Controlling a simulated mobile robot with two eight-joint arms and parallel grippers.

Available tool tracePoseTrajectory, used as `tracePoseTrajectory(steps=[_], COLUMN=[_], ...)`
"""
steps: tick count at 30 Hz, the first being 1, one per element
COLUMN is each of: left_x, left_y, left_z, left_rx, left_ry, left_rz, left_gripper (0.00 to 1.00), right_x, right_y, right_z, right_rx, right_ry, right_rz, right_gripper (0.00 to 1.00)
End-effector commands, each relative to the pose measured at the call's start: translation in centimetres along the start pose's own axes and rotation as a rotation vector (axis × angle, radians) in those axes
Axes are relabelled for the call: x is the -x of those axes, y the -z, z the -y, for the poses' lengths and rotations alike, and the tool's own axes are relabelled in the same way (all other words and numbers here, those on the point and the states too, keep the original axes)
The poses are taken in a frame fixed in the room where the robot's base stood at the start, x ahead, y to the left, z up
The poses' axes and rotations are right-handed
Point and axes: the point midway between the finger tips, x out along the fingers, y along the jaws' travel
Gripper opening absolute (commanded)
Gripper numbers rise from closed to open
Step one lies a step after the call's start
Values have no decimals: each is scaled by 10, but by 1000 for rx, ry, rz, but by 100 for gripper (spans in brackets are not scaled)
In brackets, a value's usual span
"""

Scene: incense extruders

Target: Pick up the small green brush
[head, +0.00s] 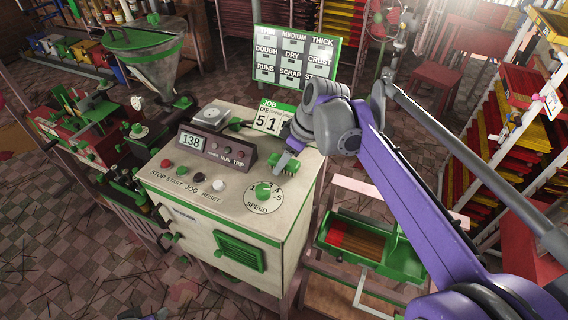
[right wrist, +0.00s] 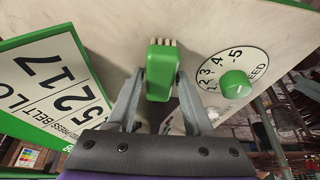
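The small green brush (head: 291,166) is at the back right of the cream control cabinet's top (head: 235,190). In the right wrist view the brush (right wrist: 160,72) shows its green block, with pale bristles at the far end. My right gripper (head: 284,160) is at the brush. In the right wrist view its two fingers (right wrist: 161,80) lie on either side of the green block, very close to it. I cannot tell whether they press on it. I cannot identify my left gripper in these views.
The speed knob (head: 263,190) is just in front of the brush. The job number card (head: 272,117) stands behind it. A control box with display (head: 215,147) and several buttons are to the left. A green tray (head: 370,245) is at the lower right.

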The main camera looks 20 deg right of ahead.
Motion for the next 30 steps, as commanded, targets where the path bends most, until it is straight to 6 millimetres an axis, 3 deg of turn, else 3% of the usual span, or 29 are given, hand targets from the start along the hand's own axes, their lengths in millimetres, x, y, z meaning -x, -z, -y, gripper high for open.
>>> tracePoseTrajectory(steps=[1, 8, 20, 30], left_x=[0, 0, 1, 5], left_y=[0, 0, 1, 6], left_z=[0, 0, 0, 0], left_rx=[0, 0, 0, 0], left_ry=[0, 0, 0, 0], left_rz=[0, 0, -1, -6], left_gripper=[50, 50, 50, 50], right_x=[0, 0, 7, 67], right_y=[0, 0, 3, 28], right_z=[0, 0, 0, 0], right_rx=[0, 0, 0, 0], right_ry=[0, 0, 0, 0], right_rz=[0, 0, 0, 0], right_gripper=[41, 0, 0, 0])
